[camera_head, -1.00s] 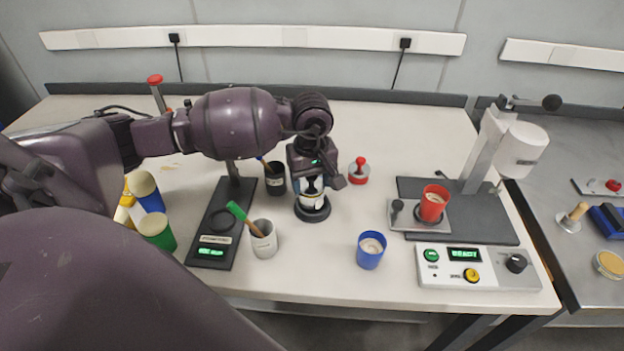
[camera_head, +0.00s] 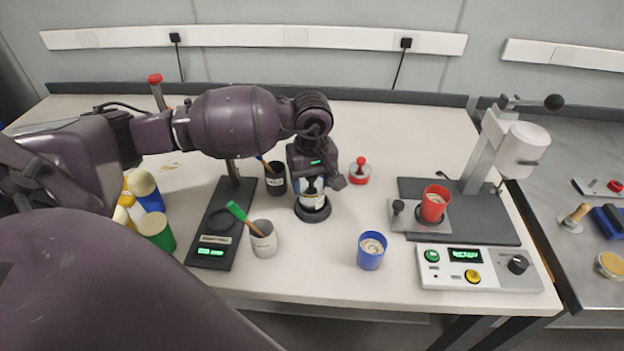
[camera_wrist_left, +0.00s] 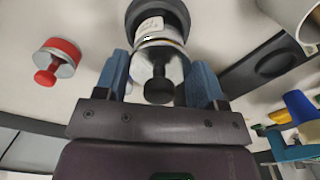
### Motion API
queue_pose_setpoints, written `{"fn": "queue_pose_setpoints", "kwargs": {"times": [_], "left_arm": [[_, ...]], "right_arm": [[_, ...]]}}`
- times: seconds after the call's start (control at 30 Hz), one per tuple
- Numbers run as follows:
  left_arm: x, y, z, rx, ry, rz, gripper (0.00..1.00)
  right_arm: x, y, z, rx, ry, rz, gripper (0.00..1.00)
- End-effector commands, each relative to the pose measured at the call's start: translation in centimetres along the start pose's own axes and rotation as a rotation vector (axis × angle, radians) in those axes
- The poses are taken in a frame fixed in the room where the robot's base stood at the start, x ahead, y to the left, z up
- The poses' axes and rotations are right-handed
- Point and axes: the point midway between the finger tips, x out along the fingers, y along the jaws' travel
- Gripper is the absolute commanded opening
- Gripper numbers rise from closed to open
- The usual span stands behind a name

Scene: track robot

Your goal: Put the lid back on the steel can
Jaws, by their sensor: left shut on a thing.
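The steel can (camera_wrist_left: 149,27) with a white label stands upright in a dark round base; it also shows in the head view (camera_head: 319,202). A steel lid (camera_wrist_left: 146,67) with a black knob is over the can's mouth, knob facing me. My left gripper (camera_wrist_left: 160,78) has its blue fingers shut on the lid's two sides; in the head view the gripper (camera_head: 312,187) is right above the can. The lid looks in line with the can and at or very near its rim; I cannot tell whether it is fully seated. My right gripper is out of view.
A red-knobbed lid (camera_head: 359,172) lies right of the can. A black cup (camera_head: 275,182), a grey cup (camera_head: 263,243) with a green-handled tool and a scale (camera_head: 212,253) stand left. A blue cup (camera_head: 371,252) and a mixer stand (camera_head: 462,190) with a red cup (camera_head: 433,206) are right.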

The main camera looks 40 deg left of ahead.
Motion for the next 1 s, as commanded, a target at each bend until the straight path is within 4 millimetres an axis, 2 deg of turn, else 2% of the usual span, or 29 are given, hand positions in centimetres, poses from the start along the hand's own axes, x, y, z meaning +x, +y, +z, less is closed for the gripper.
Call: {"fn": "queue_pose_setpoints", "kwargs": {"times": [1.0], "left_arm": [[0.24, 0.04, -0.04, 0.0, 0.001, 0.001, 0.4]], "right_arm": [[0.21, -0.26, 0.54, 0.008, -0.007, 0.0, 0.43]]}}
